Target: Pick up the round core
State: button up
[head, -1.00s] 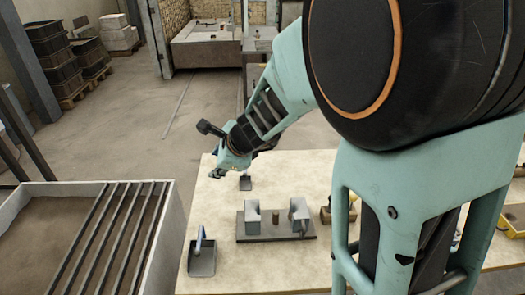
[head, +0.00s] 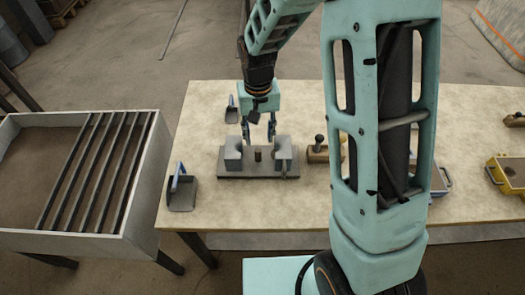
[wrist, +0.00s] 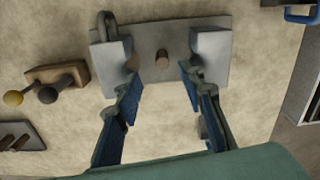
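The round core (head: 257,154) is a small brown upright cylinder on a grey plate (head: 232,176), standing between two pale grey blocks. It also shows in the wrist view (wrist: 162,63), with bare plate around it. My gripper (head: 259,136) points down just behind the blocks in the head view. In the wrist view my gripper (wrist: 161,84) is open and empty, its blue-padded fingers spread wide. The core lies ahead of the gap between the fingertips, apart from both. The fingertips overlap the near edges of the blocks in that view, so I cannot tell whether they touch.
The left block (head: 233,153) and right block (head: 283,150) flank the core closely; a metal loop (wrist: 106,24) sits at one block. A wooden tool with a dark knob (head: 319,153) is beside the plate. A dustpan-like scoop (head: 183,190) lies left. A slatted bin (head: 145,190) stands left of the table.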

aim_at(258, 150)
jog(key=shift+w+a+f+p, duration=0.1)
jog(key=shift+f+p, duration=0.25)
jog(key=shift+f, duration=1.95)
jog(key=shift+a+f+p, duration=0.1)
jog(key=shift+f+p, duration=0.2)
jog(key=shift+f, duration=2)
jog(key=shift+c, duration=0.4)
jog(key=c, duration=0.8)
